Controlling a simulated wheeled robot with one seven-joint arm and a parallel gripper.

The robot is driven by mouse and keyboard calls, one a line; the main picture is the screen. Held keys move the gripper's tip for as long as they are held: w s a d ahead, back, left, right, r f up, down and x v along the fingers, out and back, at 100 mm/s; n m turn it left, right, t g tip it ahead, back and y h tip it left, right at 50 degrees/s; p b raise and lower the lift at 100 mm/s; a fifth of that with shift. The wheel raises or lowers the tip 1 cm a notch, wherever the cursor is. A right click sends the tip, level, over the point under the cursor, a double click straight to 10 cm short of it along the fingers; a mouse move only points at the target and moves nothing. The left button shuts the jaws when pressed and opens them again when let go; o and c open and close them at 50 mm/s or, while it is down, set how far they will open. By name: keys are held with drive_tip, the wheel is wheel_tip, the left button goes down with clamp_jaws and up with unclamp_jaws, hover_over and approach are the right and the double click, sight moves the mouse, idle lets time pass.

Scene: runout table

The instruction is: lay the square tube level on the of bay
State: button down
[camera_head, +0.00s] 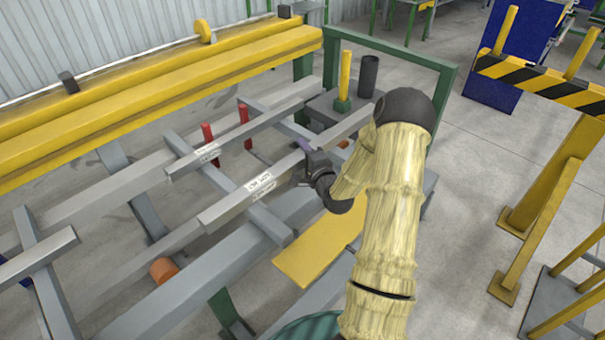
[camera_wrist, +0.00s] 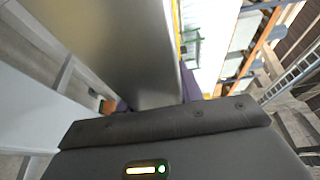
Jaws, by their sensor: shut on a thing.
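My gripper (camera_head: 308,160) is shut around a grey square tube (camera_head: 232,205), which runs from lower left to upper right over the rack (camera_head: 185,146). A white label (camera_head: 261,184) shows along this tube's line; I cannot read it surely. In the wrist view, the tube (camera_wrist: 130,45) runs up between the purple fingers (camera_wrist: 189,84), above my dark gripper body. A second grey bar (camera_head: 240,133) with a white label (camera_head: 207,153) lies roughly parallel behind it. I cannot tell whether the held tube touches the rack. My arm hides part of the right side.
A yellow beam (camera_head: 150,100) runs along the back. Red posts (camera_head: 208,140) stand between the bars. A yellow post (camera_head: 345,75) and a dark cylinder (camera_head: 368,76) stand at the rack's far end. A yellow plate (camera_head: 318,248) lies below my gripper. Yellow barriers (camera_head: 545,185) stand right.

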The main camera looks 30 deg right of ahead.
drive_tip(key=f, duration=0.2)
drive_tip(key=shift+w+a+f, duration=0.1)
drive_tip(key=shift+a+f, duration=0.15)
drive_tip(key=shift+f, duration=0.1)
drive_tip(key=shift+w+a+f, duration=0.1)
drive_tip(key=shift+f+b, duration=0.85)
drive_tip(key=shift+f, duration=1.05)
drive_tip(key=shift+f, duration=0.3)
drive_tip(key=shift+f+b, duration=0.15)
drive_tip(key=shift+b, duration=0.15)
drive_tip(key=c, duration=0.9)
unclamp_jaws()
drive_tip(key=shift+f, duration=0.1)
